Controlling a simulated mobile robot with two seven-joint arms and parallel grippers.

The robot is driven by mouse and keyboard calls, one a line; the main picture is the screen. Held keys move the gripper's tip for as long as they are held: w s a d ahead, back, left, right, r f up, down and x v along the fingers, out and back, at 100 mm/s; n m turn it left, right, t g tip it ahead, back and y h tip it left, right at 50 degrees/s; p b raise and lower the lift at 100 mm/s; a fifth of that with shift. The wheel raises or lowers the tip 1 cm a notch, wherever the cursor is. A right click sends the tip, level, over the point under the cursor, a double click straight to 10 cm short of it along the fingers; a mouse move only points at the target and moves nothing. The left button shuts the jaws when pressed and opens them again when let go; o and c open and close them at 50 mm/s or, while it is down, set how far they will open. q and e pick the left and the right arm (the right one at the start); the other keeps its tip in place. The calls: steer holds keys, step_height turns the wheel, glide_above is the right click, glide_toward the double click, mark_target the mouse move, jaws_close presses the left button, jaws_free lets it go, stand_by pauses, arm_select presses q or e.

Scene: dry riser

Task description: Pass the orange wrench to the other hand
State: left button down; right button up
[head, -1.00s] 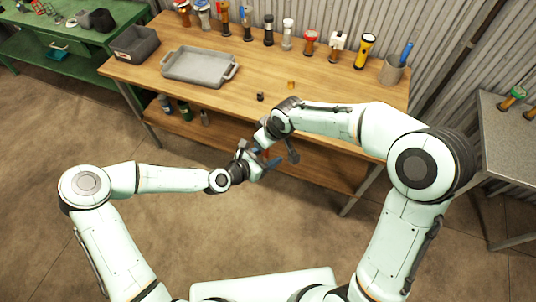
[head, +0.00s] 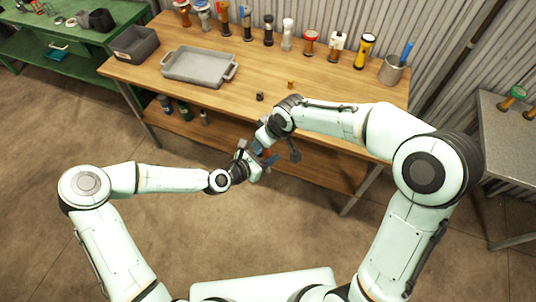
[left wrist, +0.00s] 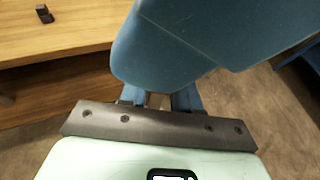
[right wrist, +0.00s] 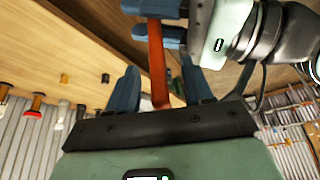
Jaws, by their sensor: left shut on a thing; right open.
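The orange wrench (right wrist: 157,65) shows best in the right wrist view, as a straight reddish-orange bar. My left gripper (right wrist: 160,24) is shut on it near the top of that view. My right gripper (right wrist: 160,88) is open, with one finger on each side of the bar and a gap visible beside it. In the head view my left gripper (head: 253,162) and right gripper (head: 265,153) meet in front of the table, and the wrench is mostly hidden. In the left wrist view a large blue finger covers the wrench and most of my left fingers (left wrist: 158,98).
The wooden table (head: 200,100) stands just beyond both grippers. Open floor lies on the near side.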

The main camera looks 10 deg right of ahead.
steer(key=v, duration=1.1)
steer(key=s+d+f+m+g+y, duration=0.1)
steer(key=s+f+m+g, duration=0.15)
steer(key=f, duration=1.05)
steer(key=s+d+f+m+g, duration=0.15)
steer(key=s+f, duration=0.25)
steer(key=f, duration=1)
steer(key=s+d+f+m, duration=0.2)
steer(key=s+f+m, duration=0.5)
steer(key=s+f, duration=0.7)
steer(key=shift+s+f+m, duration=0.3)
steer(key=shift+s, duration=0.15)
steer(key=shift+d, duration=0.1)
